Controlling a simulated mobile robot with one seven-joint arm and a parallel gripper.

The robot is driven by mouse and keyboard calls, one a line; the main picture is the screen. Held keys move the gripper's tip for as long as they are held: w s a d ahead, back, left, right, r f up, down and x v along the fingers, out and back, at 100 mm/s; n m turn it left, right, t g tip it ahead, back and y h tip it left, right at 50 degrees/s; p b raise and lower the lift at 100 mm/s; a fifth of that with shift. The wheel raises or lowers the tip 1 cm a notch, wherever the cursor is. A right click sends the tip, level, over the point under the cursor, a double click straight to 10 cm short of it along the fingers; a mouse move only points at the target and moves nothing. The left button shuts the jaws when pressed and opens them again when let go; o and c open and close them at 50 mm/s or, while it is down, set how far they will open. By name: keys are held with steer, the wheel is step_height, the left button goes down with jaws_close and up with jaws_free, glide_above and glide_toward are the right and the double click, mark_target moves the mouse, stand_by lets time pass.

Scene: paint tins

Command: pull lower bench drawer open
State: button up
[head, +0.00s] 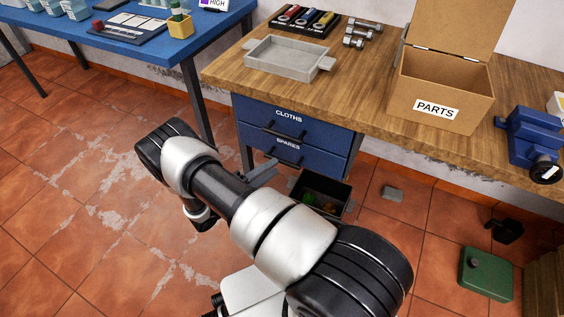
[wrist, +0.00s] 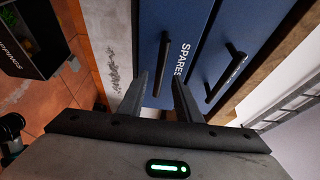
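The lower bench drawer (head: 308,161), blue and labelled SPARES, looks closed under the wooden bench. Its dark bar handle (wrist: 163,60) shows in the wrist view, where the drawer appears turned on its side. The upper drawer (head: 292,121), labelled CLOTHS, also looks closed. My gripper (head: 268,168) is in front of the lower drawer. In the wrist view my gripper (wrist: 161,78) is open, with one finger on each side of the near end of the SPARES handle. I cannot tell how far the fingertips are from the drawer front, and no grip on the handle shows.
A dark open bin (head: 321,193) stands on the floor just right of my gripper. The bench top (head: 365,101) carries a grey tray (head: 288,61) and a PARTS box (head: 440,98). The left floor is clear.

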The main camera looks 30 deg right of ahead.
mark_target(282, 160)
steer(key=shift+x, duration=2.8)
jaws_close()
